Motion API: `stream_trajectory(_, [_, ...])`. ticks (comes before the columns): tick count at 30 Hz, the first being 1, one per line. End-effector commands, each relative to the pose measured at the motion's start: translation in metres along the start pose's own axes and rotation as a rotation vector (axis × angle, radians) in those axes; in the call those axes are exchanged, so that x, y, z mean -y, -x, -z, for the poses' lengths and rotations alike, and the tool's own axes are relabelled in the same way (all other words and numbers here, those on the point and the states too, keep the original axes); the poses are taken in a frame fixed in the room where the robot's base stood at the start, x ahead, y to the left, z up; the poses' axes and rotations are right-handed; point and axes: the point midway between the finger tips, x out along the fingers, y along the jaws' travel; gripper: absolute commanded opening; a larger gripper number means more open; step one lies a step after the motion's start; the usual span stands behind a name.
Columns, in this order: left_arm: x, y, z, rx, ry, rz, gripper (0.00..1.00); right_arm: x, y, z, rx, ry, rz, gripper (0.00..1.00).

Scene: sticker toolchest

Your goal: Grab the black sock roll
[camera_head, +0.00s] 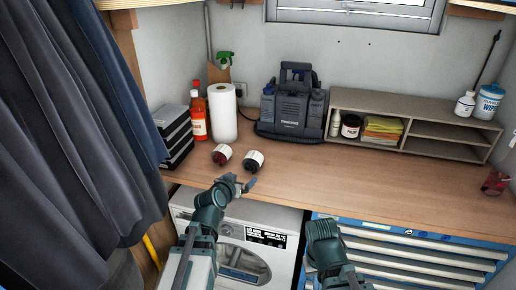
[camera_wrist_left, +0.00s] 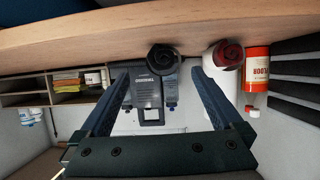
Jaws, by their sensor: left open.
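The black sock roll (camera_head: 253,160) lies on the wooden worktop near its front edge, with a pale band showing on its side. In the left wrist view, which is upside down, the black sock roll (camera_wrist_left: 163,58) shows end-on as a dark spiral between the fingertips' directions. My left gripper (camera_head: 239,184) is at the worktop's front edge, short of the roll and apart from it. Its two fingers stand wide open and empty in the left wrist view (camera_wrist_left: 160,78). A link of my right arm shows at the bottom of the head view, but its gripper does not.
A dark red sock roll (camera_head: 222,154) lies just left of the black one. A shelf unit (camera_head: 420,146) is at right. The worktop's front middle is clear.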

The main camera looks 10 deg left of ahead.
Motion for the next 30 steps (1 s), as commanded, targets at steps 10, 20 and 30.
stream_trajectory(10, [0.006,-0.001,0.009,-0.014,0.002,0.011,1.00,-0.001,0.005,0.000,0.000,0.000,0.000,0.00])
stream_trajectory(20, [0.007,-0.051,0.009,-0.014,0.002,0.010,1.00,0.002,-0.015,0.001,0.000,-0.001,0.000,0.00])
stream_trajectory(30, [0.006,-0.084,0.011,-0.013,0.002,0.010,1.00,0.003,-0.025,0.002,0.000,-0.001,0.000,0.00])
